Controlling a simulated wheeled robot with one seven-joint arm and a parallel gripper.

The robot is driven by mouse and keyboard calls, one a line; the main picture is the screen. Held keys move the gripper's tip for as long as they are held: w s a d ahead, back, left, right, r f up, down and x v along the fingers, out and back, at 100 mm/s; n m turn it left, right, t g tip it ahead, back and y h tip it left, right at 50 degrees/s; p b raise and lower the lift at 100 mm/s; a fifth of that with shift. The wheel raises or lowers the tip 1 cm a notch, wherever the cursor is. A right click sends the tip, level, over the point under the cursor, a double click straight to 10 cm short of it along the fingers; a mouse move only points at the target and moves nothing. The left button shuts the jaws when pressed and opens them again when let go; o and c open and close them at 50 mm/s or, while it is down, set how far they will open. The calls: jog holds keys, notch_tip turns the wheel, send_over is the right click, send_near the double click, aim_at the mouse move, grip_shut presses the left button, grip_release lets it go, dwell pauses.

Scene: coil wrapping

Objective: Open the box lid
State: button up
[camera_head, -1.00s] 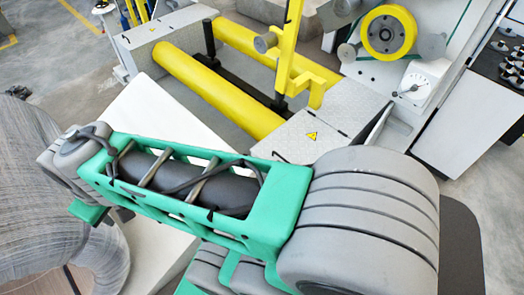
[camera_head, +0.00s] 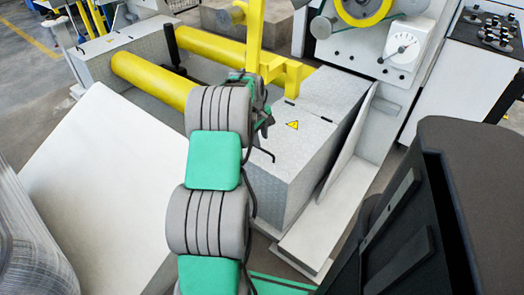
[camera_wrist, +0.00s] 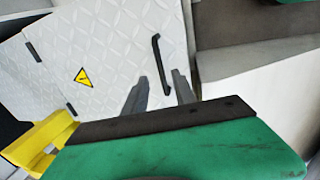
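The box (camera_head: 300,160) is grey patterned metal and stands at the middle of the head view. Its lid (camera_head: 312,104) lies shut and bears a yellow warning triangle; the lid also fills the upper left of the wrist view (camera_wrist: 110,50). A thin black handle (camera_wrist: 160,65) is on the lid. My gripper (camera_wrist: 160,90) is open, with two grey fingers apart. In the wrist view the handle's lower end appears between the fingertips; I cannot tell how far above the lid they are. In the head view my arm mostly hides the gripper.
Yellow rollers (camera_head: 150,80) and a yellow post (camera_head: 254,40) stand beside the box's far left side. A white slanted panel (camera_head: 95,185) is at left, with a wrapped coil (camera_head: 30,240) at the lower left. A machine with a dial (camera_head: 402,46) stands behind.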

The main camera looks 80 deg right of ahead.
aim_at(262, 150)
jog(key=f, duration=0.3)
jog(key=d+f+b, duration=0.1)
jog(key=f, duration=0.1)
jog(key=shift+s+f, duration=0.1)
jog(key=shift+s, duration=0.1)
grip_shut()
dwell(1.1)
